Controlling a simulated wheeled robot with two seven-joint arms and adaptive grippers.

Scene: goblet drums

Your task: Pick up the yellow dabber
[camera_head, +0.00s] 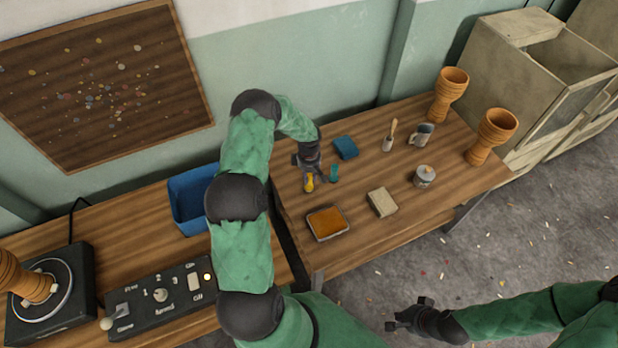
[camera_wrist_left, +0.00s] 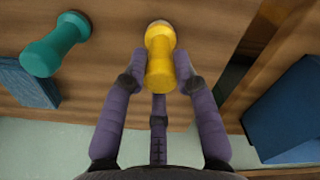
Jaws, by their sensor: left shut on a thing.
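The yellow dabber (camera_head: 308,183) is near the left end of the right-hand table. My left gripper (camera_head: 311,172) reaches down to it and is shut on it. In the left wrist view the yellow dabber (camera_wrist_left: 160,62) sits between the purple fingers (camera_wrist_left: 158,80), over the wooden top. I cannot tell whether it still touches the table. My right gripper (camera_head: 405,318) is over the floor in front of the table, holding nothing that I can see; its finger opening is too small to judge.
A teal dabber (camera_head: 334,173) stands close beside the yellow one, and it also shows in the left wrist view (camera_wrist_left: 52,45). A blue block (camera_head: 346,147) lies behind. An orange-filled tray (camera_head: 327,223) and a beige block (camera_head: 382,202) are in front. A blue bin (camera_head: 188,200) is left, across a gap.

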